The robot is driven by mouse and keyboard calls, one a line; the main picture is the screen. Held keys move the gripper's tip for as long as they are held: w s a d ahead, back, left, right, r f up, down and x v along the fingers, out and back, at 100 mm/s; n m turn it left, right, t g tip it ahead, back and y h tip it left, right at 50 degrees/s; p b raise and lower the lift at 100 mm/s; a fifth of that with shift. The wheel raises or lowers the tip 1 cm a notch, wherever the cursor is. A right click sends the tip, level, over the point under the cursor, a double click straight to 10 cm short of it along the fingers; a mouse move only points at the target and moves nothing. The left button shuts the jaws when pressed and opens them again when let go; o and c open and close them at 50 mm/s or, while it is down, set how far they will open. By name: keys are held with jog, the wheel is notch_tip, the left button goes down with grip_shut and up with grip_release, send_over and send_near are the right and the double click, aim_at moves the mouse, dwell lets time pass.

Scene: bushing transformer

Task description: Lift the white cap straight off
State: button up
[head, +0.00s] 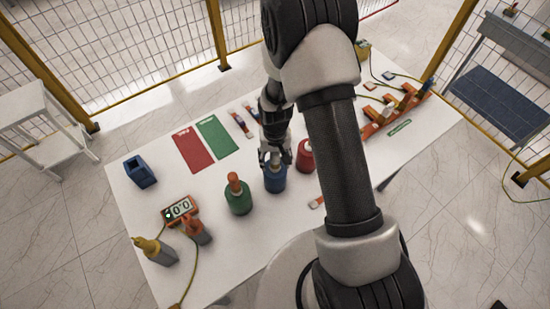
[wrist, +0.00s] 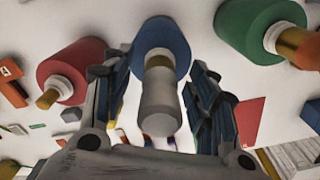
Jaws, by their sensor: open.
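The white cap (wrist: 160,105) is a pale cylinder on top of the blue bushing (wrist: 163,38), which stands upright on the table. The blue bushing also shows in the head view (head: 275,183), where my gripper (head: 274,157) is right above it and hides the cap. In the wrist view my gripper (wrist: 157,72) is open, with one finger on each side of the cap and a visible gap on both sides. I cannot tell how deep the fingertips reach along the cap.
Red (head: 193,150) and green (head: 217,138) mats lie behind.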

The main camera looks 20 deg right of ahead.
jog(key=shift+c, duration=0.2)
jog(key=c, duration=1.2)
jog(key=shift+o, duration=0.2)
jog(key=shift+r, duration=0.1)
notch_tip(320, 180, up, 27)
jog(key=p, duration=0.5)
